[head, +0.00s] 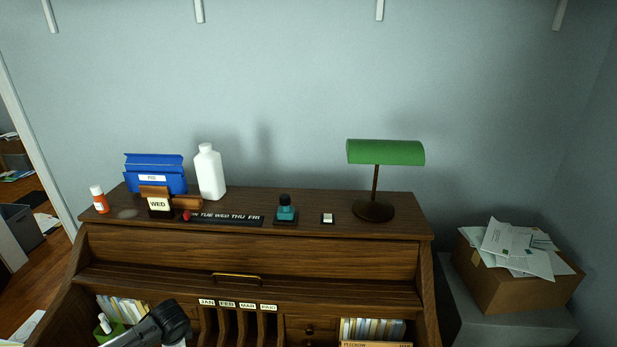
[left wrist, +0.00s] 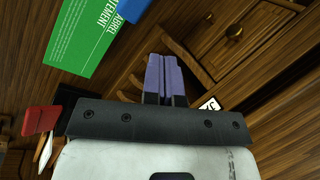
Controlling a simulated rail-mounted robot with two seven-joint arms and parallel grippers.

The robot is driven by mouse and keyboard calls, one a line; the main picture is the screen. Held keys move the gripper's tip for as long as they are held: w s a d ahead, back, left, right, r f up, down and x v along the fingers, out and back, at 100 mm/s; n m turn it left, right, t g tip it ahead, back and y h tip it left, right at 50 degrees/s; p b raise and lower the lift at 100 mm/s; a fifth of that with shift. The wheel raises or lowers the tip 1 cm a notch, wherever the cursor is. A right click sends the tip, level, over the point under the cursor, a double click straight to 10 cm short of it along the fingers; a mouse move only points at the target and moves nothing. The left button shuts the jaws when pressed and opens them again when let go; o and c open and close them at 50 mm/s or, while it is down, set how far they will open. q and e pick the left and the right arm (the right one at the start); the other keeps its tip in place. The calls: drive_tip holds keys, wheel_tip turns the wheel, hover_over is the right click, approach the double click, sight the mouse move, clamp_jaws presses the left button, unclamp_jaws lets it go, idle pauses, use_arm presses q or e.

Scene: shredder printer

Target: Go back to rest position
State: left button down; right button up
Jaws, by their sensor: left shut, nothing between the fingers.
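My left arm (head: 160,325) comes in at the bottom left of the head view, in front of the open compartments of the wooden roll-top desk (head: 150,250). In the left wrist view my left gripper (left wrist: 165,72) shows its two purple-grey fingers together and empty. They point toward the wooden desk interior, where a small drawer with a round knob shows at the upper right. The fingertips are not clear in the head view. My right gripper shows in neither view.
Labelled slots and books are below. A green statement (left wrist: 92,32) and a red object (left wrist: 41,120) lie near the gripper. A cardboard box (head: 500,292) stands right.

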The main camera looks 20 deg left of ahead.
use_arm(q)
drive_tip(key=w+d+r+t, duration=0.2)
drive_tip(key=d+r+t, duration=0.1)
drive_tip(key=d+r, duration=0.3)
drive_tip(key=w+d+r+t, duration=0.2)
drive_tip(key=d+r, duration=0.1)
drive_tip(key=d, duration=0.5)
drive_tip(key=s+d+r+n+t+h, duration=0.15)
drive_tip(key=s+d+r, duration=0.25)
drive_tip(key=d, duration=0.4)
drive_tip(key=s+d+f+n+t+h, duration=0.1)
drive_tip(key=s+d, duration=0.2)
drive_tip(key=s, duration=0.2)
drive_tip(key=s+d+n, duration=0.2)
drive_tip(key=s+d, duration=0.1)
drive_tip(key=s, duration=0.3)
drive_tip(key=s+d+f+n+g+h, duration=0.1)
drive_tip(key=s+f+g, duration=0.1)
drive_tip(key=s+f, duration=0.45)
drive_tip(key=s+d+f+n+g, duration=0.1)
drive_tip(key=s+d+f+g, duration=0.2)
drive_tip(key=s, duration=0.6)
wheel_tip(320, 180, up, 19)
drive_tip(key=a+p, duration=0.1)
drive_tip(key=p, duration=1.9)
drive_tip(key=shift+a, duration=0.2)
drive_tip(key=shift+s+m+t, duration=0.1)
drive_tip(key=shift+m+t, duration=0.15)
